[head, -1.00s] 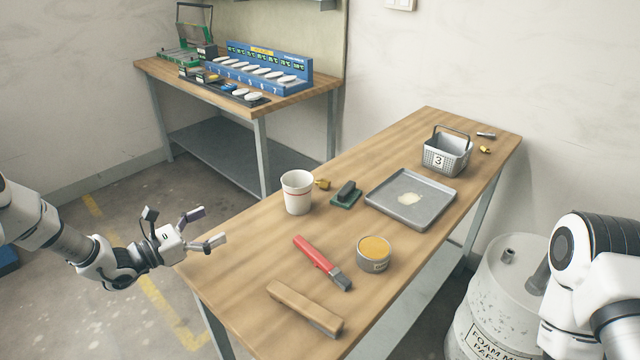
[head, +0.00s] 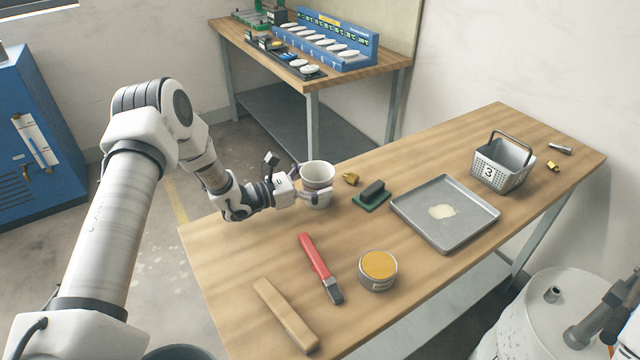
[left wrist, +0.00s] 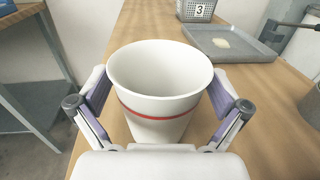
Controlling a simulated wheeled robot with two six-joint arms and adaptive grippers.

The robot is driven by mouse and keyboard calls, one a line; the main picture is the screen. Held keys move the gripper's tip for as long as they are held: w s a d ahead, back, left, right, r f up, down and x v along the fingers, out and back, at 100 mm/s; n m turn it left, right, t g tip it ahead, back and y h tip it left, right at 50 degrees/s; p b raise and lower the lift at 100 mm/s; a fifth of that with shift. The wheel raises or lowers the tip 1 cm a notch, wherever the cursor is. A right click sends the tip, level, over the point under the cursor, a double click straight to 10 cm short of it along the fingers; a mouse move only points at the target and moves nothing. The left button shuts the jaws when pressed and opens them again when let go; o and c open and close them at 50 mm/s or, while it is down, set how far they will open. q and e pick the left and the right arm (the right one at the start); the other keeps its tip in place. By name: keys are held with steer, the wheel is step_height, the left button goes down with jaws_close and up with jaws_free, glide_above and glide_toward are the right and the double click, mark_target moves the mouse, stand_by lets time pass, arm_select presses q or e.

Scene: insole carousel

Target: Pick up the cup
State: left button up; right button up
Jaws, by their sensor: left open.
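The white cup (head: 318,176) with a red band stands upright on the wooden table, near its left edge. My left gripper (head: 308,184) is open, with its fingers on either side of the cup. In the left wrist view the cup (left wrist: 160,85) is between the two purple-padded fingers of the left gripper (left wrist: 160,105), and its empty inside shows. I cannot tell whether the pads touch its wall. My right gripper is not in view.
A green block with a dark top (head: 372,195) and a small brass piece (head: 351,179) lie right of the cup. Nearby are a metal tray (head: 468,235), a basket (head: 500,178), a red-handled tool (head: 315,257), an orange-filled tin (head: 378,270) and a wooden block (head: 285,315).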

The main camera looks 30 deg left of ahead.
arm_select(q)
steer(key=shift+s+a, duration=0.1)
steer(key=shift+r, duration=0.1)
steer(key=c, duration=0.8)
